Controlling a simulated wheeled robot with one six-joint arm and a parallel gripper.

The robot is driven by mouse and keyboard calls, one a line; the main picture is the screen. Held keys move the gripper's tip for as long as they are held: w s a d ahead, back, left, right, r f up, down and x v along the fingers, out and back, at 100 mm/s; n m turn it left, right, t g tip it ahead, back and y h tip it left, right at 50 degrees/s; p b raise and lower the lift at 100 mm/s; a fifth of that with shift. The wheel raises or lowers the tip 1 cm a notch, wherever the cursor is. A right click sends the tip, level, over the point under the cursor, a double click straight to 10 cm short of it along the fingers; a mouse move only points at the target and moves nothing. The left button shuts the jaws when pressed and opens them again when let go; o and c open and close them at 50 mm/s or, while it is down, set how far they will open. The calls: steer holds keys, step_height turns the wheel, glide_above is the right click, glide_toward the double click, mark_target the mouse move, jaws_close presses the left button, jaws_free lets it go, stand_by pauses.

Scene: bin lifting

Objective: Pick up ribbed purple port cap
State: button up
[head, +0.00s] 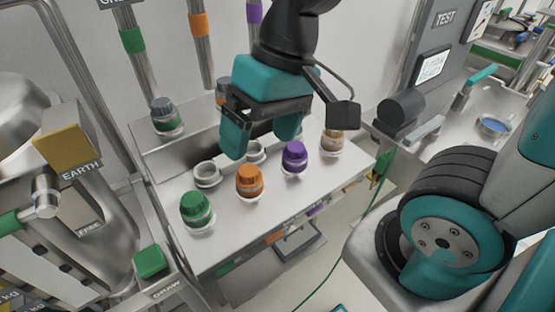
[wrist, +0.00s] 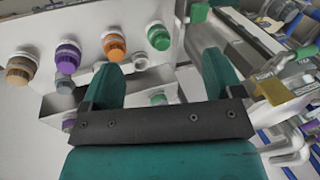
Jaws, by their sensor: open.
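The ribbed purple port cap (head: 294,157) sits upright on a port of the light metal bench, between the orange cap and the tan cap. It also shows in the wrist view (wrist: 68,57) at the upper left. My gripper (head: 262,145) hangs over the back part of the bench, up and to the left of the purple cap in the head view. Its teal fingers are spread apart with nothing between them. In the wrist view the fingers (wrist: 160,80) are apart from the purple cap.
An orange cap (head: 250,181), a green cap (head: 196,208) and a tan cap (head: 332,141) stand on the same bench (head: 225,240). Two bare ports (head: 207,174) lie behind them. Vertical pipes (head: 200,50) rise behind.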

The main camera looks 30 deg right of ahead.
steer(key=w+d+f+m+h+b, duration=0.25)
steer(key=w+d+f+m, duration=0.25)
steer(key=w+d+m, duration=0.65)
steer(key=m+h+b, duration=0.1)
steer(key=m+b, duration=0.1)
steer(key=m, duration=1.7)
glide_above(295, 146)
steer(key=f, duration=1)
steer(key=s+f, duration=0.1)
steer(key=f, duration=0.4)
steer(key=shift+f, duration=0.4)
steer(key=shift+w+f+p, duration=0.25)
steer(key=shift+f, duration=1.3)
steer(key=shift+w+f+p, duration=0.2)
steer(key=shift+f+p, duration=0.05)
steer(key=shift+f, duration=1.25)
steer(key=shift+c, duration=0.3)
steer(key=c, duration=1.1)
